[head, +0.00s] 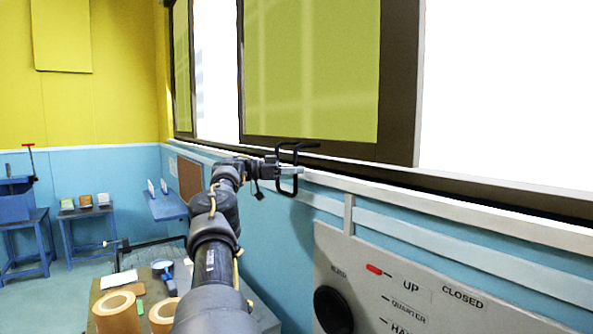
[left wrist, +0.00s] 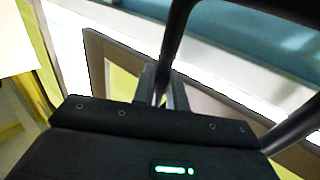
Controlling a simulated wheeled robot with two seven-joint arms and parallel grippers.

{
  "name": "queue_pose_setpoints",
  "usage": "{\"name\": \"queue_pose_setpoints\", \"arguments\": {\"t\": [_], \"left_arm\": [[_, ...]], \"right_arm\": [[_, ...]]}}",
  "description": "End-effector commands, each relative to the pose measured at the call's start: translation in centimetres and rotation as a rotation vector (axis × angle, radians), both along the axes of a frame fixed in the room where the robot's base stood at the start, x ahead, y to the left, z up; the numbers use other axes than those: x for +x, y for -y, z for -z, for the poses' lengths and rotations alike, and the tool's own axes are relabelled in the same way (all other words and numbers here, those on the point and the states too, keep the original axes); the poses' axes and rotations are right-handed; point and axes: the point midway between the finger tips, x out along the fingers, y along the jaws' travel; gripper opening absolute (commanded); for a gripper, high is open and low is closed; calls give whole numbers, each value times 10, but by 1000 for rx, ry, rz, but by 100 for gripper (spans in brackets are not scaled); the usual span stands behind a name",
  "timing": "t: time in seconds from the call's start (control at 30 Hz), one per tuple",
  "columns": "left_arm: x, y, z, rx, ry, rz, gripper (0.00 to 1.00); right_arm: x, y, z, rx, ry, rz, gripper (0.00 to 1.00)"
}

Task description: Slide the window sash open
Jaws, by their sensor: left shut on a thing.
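The window sash, a dark brown frame (head: 399,90) around a yellow-green pane (head: 320,70), stands in the wall opening, with bright white gaps on both its left and right sides. A black loop handle (head: 297,146) shows at the sash's bottom edge. My left gripper (head: 290,170) reaches in from the left and is shut on the handle. In the left wrist view, the fingers (left wrist: 162,90) close around the black handle bar (left wrist: 174,38). The sash frame (left wrist: 100,60) shows behind them. My right gripper is not in view.
A white sill (head: 450,215) runs below the window. A grey panel (head: 430,290) marked UP and CLOSED is at lower right. Cardboard rolls (head: 117,312) stand on a table at lower left. Blue tables (head: 88,212) stand farther back by the yellow wall.

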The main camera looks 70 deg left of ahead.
Motion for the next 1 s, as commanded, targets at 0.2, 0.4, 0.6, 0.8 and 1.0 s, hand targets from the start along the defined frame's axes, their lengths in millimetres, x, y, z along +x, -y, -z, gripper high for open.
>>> {"name": "queue_pose_setpoints", "arguments": {"t": [0.2, 0.4, 0.6, 0.8, 1.0], "left_arm": [[1, 0, 4, -4, -5, 1, 23], [3, 1, 3, -4, -5, 3, 32], [4, 2, 3, -5, -1, 4, 32], [9, 9, -1, -12, 18, 7, 32], [17, 26, -4, -19, 29, 7, 32]], "right_arm": [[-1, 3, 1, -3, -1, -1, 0], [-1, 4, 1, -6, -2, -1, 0], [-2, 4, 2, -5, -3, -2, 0], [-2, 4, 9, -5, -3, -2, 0], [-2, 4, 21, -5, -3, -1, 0]]}}
